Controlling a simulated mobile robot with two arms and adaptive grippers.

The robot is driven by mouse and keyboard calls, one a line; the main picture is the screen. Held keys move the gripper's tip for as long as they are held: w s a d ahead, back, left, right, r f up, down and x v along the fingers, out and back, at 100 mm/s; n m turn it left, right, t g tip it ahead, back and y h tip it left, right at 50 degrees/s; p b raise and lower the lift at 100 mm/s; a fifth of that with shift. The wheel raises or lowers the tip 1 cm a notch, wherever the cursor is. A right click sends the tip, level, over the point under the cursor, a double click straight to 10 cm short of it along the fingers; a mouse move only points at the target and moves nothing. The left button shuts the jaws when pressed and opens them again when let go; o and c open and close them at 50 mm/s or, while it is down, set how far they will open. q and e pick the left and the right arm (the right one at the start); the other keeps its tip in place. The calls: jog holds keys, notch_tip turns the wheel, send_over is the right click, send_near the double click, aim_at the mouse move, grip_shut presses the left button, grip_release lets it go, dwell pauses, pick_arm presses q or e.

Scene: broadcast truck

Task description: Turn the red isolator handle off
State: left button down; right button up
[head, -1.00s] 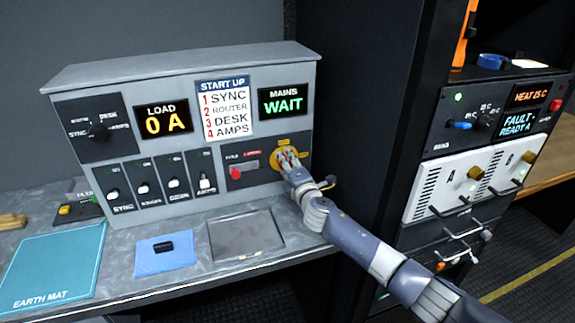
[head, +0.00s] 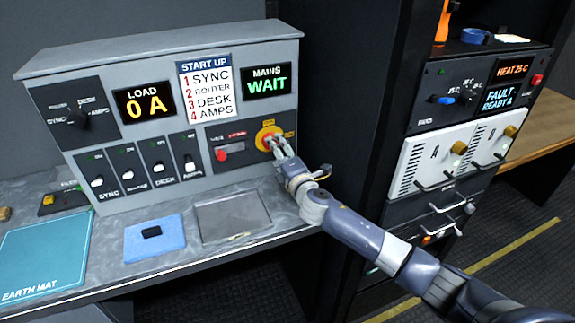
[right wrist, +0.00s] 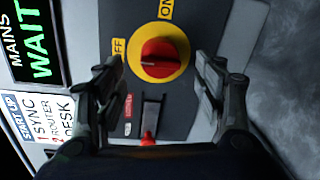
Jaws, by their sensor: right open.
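The red isolator handle (head: 267,138) sits on a round yellow plate at the right of the grey panel, partly covered by my right gripper in the head view. In the right wrist view the red handle (right wrist: 162,57) shows clearly, with an OFF label (right wrist: 119,51) at the left of the plate and an ON label (right wrist: 165,9) above it. My right gripper (head: 281,148) is open just in front of the handle. In the right wrist view its fingers (right wrist: 162,78) are spread to either side of the handle, apart from it. My left gripper is not in view.
The MAINS display (head: 267,82) reads WAIT and the LOAD display (head: 145,102) reads 0 A. A small red lever (head: 221,154) is left of the isolator. A dark rack (head: 420,110) stands close on the right. A blue pad (head: 155,238) lies on the desk.

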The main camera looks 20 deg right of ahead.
jog(key=s, duration=0.7)
jog(key=shift+r, duration=0.25)
jog(key=shift+d, duration=0.1)
jog(key=s+f+m, duration=0.2)
jog(key=s+f+m+g+h, duration=0.1)
jog(key=s+f, duration=0.1)
jog(key=s+a+f+m+g, duration=0.1)
jog(key=s+f+m, duration=0.1)
jog(key=shift+s+f+m+h, duration=0.15)
jog(key=shift+s+m+h, duration=0.15)
jog(key=s+a+f+m+g, duration=0.1)
jog(key=s+f+m+g, duration=0.3)
jog(key=s, duration=0.7)
jog(key=s+f+m+g+y, duration=0.1)
jog(key=s+f+m+g, duration=0.35)
jog(key=s, duration=0.65)
jog(key=s+a+f+m+g, duration=0.1)
jog(key=s+f+m+g, duration=0.3)
jog(key=s, duration=0.7)
notch_tip(320, 180, down, 24)
jog(key=s, duration=0.1)
jog(key=s+d+f+g, duration=0.1)
jog(key=s+f, duration=0.7)
jog(key=s, duration=0.1)
jog(key=s+d+f, duration=0.2)
jog(key=s+f, duration=0.6)
jog(key=f, duration=0.1)
jog(key=shift+s+d+f+g, duration=0.25)
jog(key=shift+s+f+g, duration=0.05)
jog(key=shift+s+g, duration=0.1)
